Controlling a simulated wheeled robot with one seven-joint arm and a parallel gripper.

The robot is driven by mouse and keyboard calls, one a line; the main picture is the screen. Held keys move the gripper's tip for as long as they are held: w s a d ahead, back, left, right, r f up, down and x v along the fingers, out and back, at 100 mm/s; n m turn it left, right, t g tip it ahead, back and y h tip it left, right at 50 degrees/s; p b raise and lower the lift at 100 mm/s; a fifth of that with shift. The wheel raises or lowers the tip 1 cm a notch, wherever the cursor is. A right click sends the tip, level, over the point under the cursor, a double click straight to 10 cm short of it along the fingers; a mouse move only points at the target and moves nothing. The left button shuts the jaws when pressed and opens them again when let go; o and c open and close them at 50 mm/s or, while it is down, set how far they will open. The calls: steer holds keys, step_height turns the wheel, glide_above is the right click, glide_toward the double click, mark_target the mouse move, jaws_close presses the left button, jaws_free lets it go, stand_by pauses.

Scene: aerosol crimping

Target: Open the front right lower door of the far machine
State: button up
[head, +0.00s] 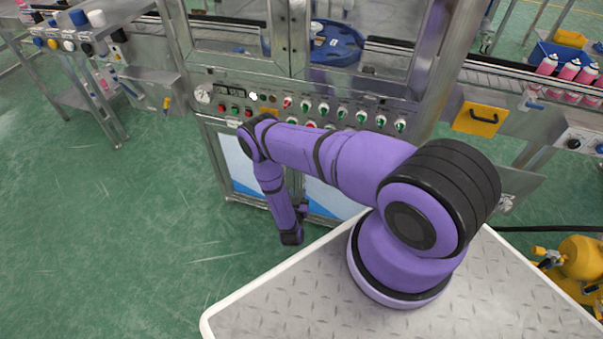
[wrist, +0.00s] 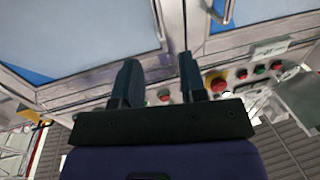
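The machine (head: 300,84) stands in front of me, with a button panel above its lower doors. The right lower door (head: 328,200) has a blue pane and is partly covered by my arm in the head view; it looks shut. The wrist view looks upside down, with this door's blue pane (wrist: 70,35) at upper left and a slim handle (wrist: 158,18) along its edge. The other lower door (wrist: 265,20) is at upper right with its own handle. My gripper (wrist: 160,62) is open and empty, its fingers apart, not around either handle. Its fingertips are hidden in the head view.
Red and green buttons (wrist: 219,84) lie close to my fingers in the wrist view. A pressure gauge (head: 203,94) sits at the panel's left end. Conveyors run left and right of the machine. A yellow tank (head: 582,265) stands at right. The green floor at left is clear.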

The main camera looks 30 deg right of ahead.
steer(key=x, duration=1)
steer(key=shift+w+d, duration=0.2)
steer(key=shift+d, duration=0.05)
steer(key=shift+c, duration=0.3)
jaws_close()
